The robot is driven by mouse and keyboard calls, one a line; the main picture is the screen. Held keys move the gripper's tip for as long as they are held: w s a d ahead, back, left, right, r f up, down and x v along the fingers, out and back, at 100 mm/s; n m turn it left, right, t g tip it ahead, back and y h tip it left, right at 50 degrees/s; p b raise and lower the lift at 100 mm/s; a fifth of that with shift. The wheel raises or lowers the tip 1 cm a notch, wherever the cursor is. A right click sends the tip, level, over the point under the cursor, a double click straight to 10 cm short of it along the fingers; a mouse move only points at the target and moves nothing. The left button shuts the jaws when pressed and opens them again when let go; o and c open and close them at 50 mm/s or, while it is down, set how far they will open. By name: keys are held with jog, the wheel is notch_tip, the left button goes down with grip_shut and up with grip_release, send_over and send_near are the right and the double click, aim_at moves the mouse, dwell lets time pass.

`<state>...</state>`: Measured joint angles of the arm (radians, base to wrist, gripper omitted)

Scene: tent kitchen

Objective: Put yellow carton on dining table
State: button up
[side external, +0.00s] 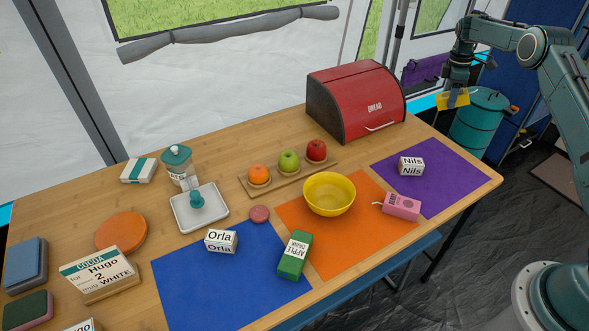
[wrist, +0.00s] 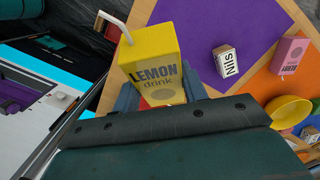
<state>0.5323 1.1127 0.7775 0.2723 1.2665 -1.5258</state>
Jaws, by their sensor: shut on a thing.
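The yellow carton (wrist: 150,62), marked LEMON drink with a white straw, is held in my gripper (wrist: 160,100). In the side external view my gripper (side external: 456,90) is up at the right, shut on the yellow carton (side external: 452,99), which hangs tilted above the floor side, beyond the table's right end. The dining table (side external: 350,165) is a wooden top with coloured mats. The carton is apart from the table and higher than it. My fingertips are partly hidden behind the carton and the gripper body.
A purple mat (side external: 440,172) with a Nils block (side external: 411,166) lies at the table's right end. Bare purple mat surrounds the block.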

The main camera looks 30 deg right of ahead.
jog(key=shift+s+f+n+g+h, duration=0.1)
jog(key=shift+s+n+g+h, duration=0.2)
jog(key=shift+n, duration=0.25)
jog(key=shift+s+f+n+g+h, duration=0.1)
jog(key=shift+s+n+h, duration=0.1)
jog(key=shift+n+h, duration=0.3)
jog(key=s+n+h, duration=0.1)
jog(key=n, duration=0.1)
jog(key=s+n+h, duration=0.1)
jog(key=shift+d+n, duration=0.1)
jog(key=shift+n, duration=0.25)
jog(key=s+n+h, duration=0.2)
jog(key=n+t+h, duration=0.3)
jog(key=n+t, duration=0.8)
send_near(460, 101)
jog(key=shift+s+d+r, duration=0.1)
jog(key=shift+s+d, duration=0.75)
jog(key=shift+s, duration=0.05)
jog(key=shift+s+d+r, duration=0.15)
jog(key=shift+s+d, duration=0.7)
jog(key=shift+s, duration=0.05)
jog(key=shift+f, duration=0.1)
notch_tip(460, 101, down, 16)
jog(key=shift+f, duration=0.15)
jog(key=shift+f, duration=1.75)
